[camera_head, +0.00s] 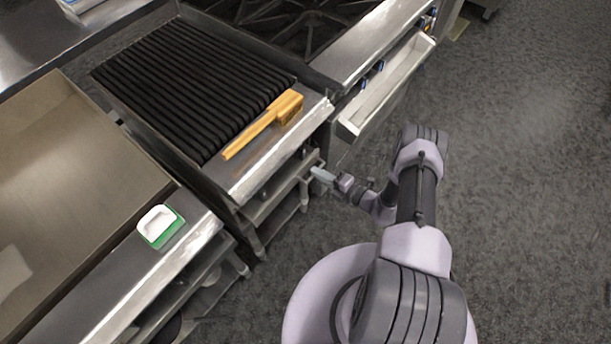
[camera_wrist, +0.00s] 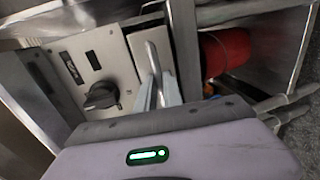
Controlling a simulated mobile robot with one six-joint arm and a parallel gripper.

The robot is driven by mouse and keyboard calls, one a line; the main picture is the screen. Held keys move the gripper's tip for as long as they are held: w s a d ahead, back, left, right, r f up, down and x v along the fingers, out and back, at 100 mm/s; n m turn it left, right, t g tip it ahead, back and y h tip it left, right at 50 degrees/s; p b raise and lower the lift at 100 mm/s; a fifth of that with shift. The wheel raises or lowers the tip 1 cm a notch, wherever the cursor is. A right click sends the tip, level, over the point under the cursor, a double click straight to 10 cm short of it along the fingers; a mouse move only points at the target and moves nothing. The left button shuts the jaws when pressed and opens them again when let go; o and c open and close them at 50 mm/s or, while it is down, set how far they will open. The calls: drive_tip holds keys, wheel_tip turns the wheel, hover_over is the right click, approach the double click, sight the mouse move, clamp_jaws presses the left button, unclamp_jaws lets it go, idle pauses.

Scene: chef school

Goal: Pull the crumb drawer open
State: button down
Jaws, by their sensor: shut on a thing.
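My gripper (camera_head: 318,172) is at the front of the black-grated grill, low beside its right front corner. In the wrist view my gripper's fingers (camera_wrist: 158,92) are shut on a narrow pale steel part (camera_wrist: 147,48), which looks like the edge or handle of the crumb drawer. The fingers hide most of the gripped spot. How far this drawer is out cannot be told. A control panel (camera_wrist: 90,65) with a black knob (camera_wrist: 101,95) is just left of the fingers.
A long, shallow steel drawer (camera_head: 388,88) stands pulled out under the burner range. A green and white scraper (camera_head: 160,226) lies on the griddle's front ledge. A red cylinder (camera_wrist: 226,50) is right of the fingers. Floor at right is clear.

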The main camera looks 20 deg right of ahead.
drive_tip(key=f+b+v, duration=0.2)
drive_tip(key=f+v, duration=0.1)
drive_tip(key=v, duration=1.4)
drive_tip(key=shift+s+d+b, duration=0.35)
drive_tip(key=shift+s+d, duration=0.1)
drive_tip(key=shift+s, duration=0.05)
drive_tip(key=shift+f, duration=0.1)
drive_tip(key=c, duration=1.5)
unclamp_jaws()
drive_tip(key=p+v, duration=0.2)
drive_tip(key=v, duration=1.5)
drive_tip(key=shift+p, duration=0.3)
drive_tip(key=shift+d, duration=0.1)
